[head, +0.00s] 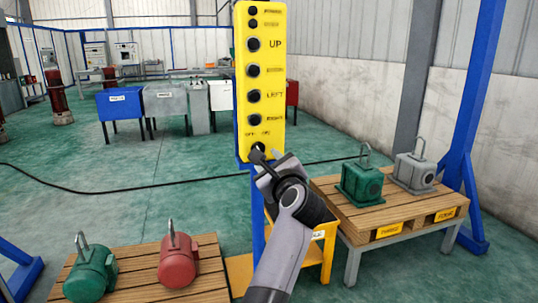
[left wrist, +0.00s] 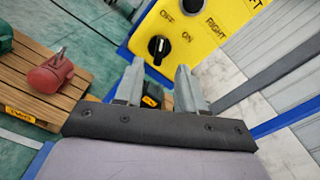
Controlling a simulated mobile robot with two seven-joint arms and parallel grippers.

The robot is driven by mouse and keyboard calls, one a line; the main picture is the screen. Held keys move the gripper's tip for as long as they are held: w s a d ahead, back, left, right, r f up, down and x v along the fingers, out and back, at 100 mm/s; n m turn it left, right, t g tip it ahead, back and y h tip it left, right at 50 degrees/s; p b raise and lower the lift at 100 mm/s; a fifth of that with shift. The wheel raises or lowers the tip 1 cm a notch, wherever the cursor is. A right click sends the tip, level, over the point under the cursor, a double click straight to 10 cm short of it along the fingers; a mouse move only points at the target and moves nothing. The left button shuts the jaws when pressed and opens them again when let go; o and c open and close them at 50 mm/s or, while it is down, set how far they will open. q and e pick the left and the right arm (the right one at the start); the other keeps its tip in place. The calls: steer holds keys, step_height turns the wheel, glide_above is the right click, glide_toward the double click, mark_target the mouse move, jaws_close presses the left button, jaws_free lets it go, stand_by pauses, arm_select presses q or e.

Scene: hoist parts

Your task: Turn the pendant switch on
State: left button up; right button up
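The yellow pendant (head: 272,104) hangs upright in the middle of the head view, with a column of black buttons. Its black rotary switch (left wrist: 158,47) is at the bottom, below the OFF and ON labels. In the left wrist view the white mark on the knob appears to point toward OFF. My left gripper (head: 261,154) is at the pendant's lower end and partly hides the switch in the head view. In the left wrist view my left gripper (left wrist: 159,76) has its fingers apart, with nothing between them, just short of the knob. My right gripper is not in view.
A pallet table (head: 372,218) with a green motor (head: 361,184) and a grey motor (head: 414,173) stands at right. A lower pallet (head: 137,270) at left holds a green motor (head: 91,275) and a red motor (head: 178,262). A blue post (head: 477,115) rises at right.

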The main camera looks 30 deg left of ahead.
arm_select(q)
steer(key=x, duration=0.5)
steer(key=shift+a, duration=0.2)
steer(key=shift+c, duration=0.3)
jaws_close()
